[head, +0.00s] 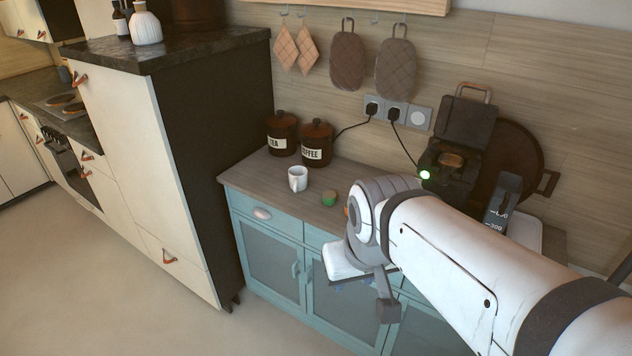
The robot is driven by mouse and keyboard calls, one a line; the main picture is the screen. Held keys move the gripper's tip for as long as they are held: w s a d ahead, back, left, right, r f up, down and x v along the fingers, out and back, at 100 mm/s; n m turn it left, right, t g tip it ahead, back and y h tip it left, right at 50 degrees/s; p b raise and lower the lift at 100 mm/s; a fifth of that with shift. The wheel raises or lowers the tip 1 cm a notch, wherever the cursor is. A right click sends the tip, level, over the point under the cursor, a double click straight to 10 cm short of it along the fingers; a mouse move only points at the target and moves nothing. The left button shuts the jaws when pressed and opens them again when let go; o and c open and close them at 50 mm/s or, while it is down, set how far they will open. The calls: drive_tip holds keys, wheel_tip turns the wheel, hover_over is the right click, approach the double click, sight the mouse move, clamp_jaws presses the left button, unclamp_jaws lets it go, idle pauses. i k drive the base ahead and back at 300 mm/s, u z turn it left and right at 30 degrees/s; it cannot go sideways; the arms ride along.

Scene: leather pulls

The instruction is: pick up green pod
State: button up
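The green pod (329,199) is a small round piece with a green top and a brownish side. It sits on the wooden worktop (260,180), right of a white mug (298,179) and apart from it. My gripper (368,294) is in front of the blue cabinet, lower in the picture than the pod and to its right. One dark finger shows, but my own wrist hides much of the rest, so its opening is unclear. I see nothing held in it.
Two brown canisters (282,133) (317,143) stand behind the mug. A dark coffee machine (455,155) with a green light stands right of the pod, before a round tray (517,160). A tall dark-sided cabinet (215,150) bounds the worktop on the left.

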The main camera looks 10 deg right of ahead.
sight(329, 196)
drive_tip(key=u, duration=0.05)
drive_tip(key=i, duration=0.95)
drive_tip(key=z, duration=0.05)
